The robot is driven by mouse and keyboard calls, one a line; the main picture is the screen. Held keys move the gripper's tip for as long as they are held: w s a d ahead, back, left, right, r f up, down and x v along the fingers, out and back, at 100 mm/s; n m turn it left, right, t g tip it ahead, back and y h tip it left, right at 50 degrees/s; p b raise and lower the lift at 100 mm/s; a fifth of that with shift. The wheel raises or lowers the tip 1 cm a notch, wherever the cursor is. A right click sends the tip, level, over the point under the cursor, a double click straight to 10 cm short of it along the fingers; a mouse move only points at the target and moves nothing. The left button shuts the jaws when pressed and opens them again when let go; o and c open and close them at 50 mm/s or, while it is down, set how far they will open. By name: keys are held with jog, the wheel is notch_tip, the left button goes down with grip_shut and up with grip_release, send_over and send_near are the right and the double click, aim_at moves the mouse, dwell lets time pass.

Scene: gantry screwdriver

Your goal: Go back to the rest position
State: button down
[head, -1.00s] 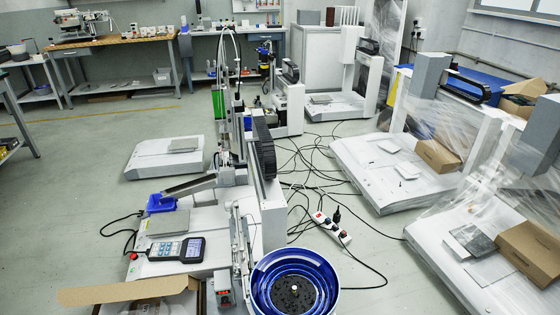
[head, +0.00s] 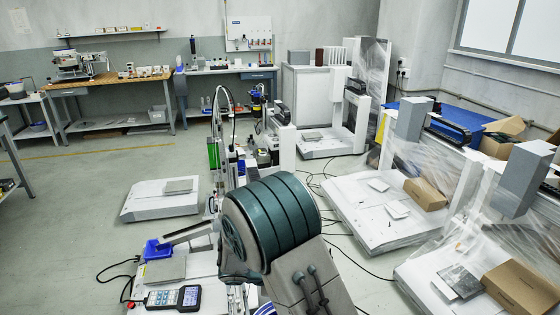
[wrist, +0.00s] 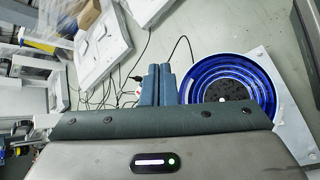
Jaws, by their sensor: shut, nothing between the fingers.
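My gripper (wrist: 158,84) shows in the wrist view with its two blue-grey fingers side by side, shut and empty. It is over the floor area beside the blue bowl feeder (wrist: 236,86), which shows to its right. In the head view a large part of my arm stands in the lower middle, in front of the gantry screwdriver machine (head: 180,268). My gripper itself is not visible in the head view. My arm hides much of the gantry column and most of the bowl feeder there.
A handheld controller (head: 173,298) and a blue bin (head: 155,249) are at the gantry machine. Wrapped machines with cardboard boxes (head: 425,193) stand at the right. Cables run over the floor. Workbenches (head: 110,88) line the back wall. Floor at the left (head: 70,215) is clear.

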jog(key=s+d+r+m+y+p, duration=0.3)
jog(key=s+r, duration=0.4)
jog(key=r, duration=0.3)
jog(key=s+d+r+m+g+y+p, duration=0.1)
jog(key=s+d+r+m+y+p, duration=0.2)
jog(key=s+r+m+p, duration=0.3)
jog(key=s+d+r+m+y+p, duration=0.3)
jog(key=s+r, duration=0.6)
jog(key=r, duration=0.7)
jog(key=d+m+p, duration=0.1)
jog(key=m, duration=0.1)
jog(key=shift+s+d+r+m+g+p, duration=0.15)
jog(key=shift+d+m+g+p, duration=0.2)
jog(key=shift+m+g, duration=0.05)
